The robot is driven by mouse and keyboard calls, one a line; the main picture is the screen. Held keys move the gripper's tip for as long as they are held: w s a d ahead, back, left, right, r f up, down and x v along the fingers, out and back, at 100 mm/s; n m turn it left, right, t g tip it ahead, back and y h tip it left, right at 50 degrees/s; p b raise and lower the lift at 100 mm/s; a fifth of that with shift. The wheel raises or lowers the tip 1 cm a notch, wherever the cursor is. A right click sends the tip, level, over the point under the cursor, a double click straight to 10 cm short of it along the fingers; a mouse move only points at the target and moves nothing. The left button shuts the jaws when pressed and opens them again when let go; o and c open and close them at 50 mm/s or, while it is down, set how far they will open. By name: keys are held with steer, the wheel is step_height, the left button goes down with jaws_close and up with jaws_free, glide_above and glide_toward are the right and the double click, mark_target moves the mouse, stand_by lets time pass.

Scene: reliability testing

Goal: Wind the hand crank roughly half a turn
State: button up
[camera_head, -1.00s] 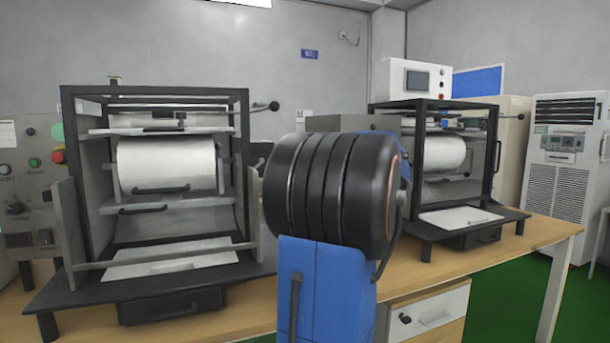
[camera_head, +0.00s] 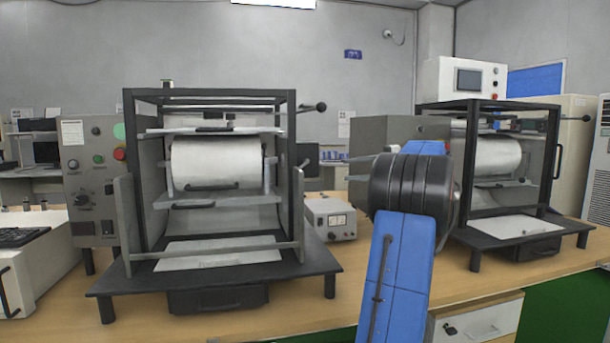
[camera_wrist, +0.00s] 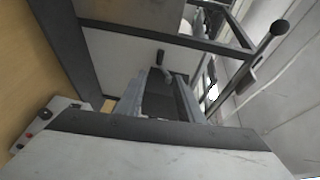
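The nearer test machine (camera_head: 292,130) stands left of my arm. In the wrist view, a short dark handle on a light shaft (camera_wrist: 160,57) sits against its pale side panel; it looks like the hand crank, but its shape is partly hidden. It is small and unclear in the head view (camera_head: 304,163). My gripper (camera_head: 361,168) points left toward this side, right of the machine. In the wrist view the gripper (camera_wrist: 159,80) has its two fingers apart, with nothing held. The handle lies beyond the tips, lined up with the gap; contact does not show.
A ball-ended lever (camera_head: 321,107) sticks out from the machine's upper frame. A small meter box (camera_head: 330,218) stands on the wooden bench (camera_head: 330,300) below my gripper. A second similar machine (camera_head: 515,225) is behind my arm at the right.

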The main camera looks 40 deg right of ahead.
mark_target(302, 168)
steer(key=x, duration=1.6)
jaws_close()
steer(key=shift+a, duration=0.1)
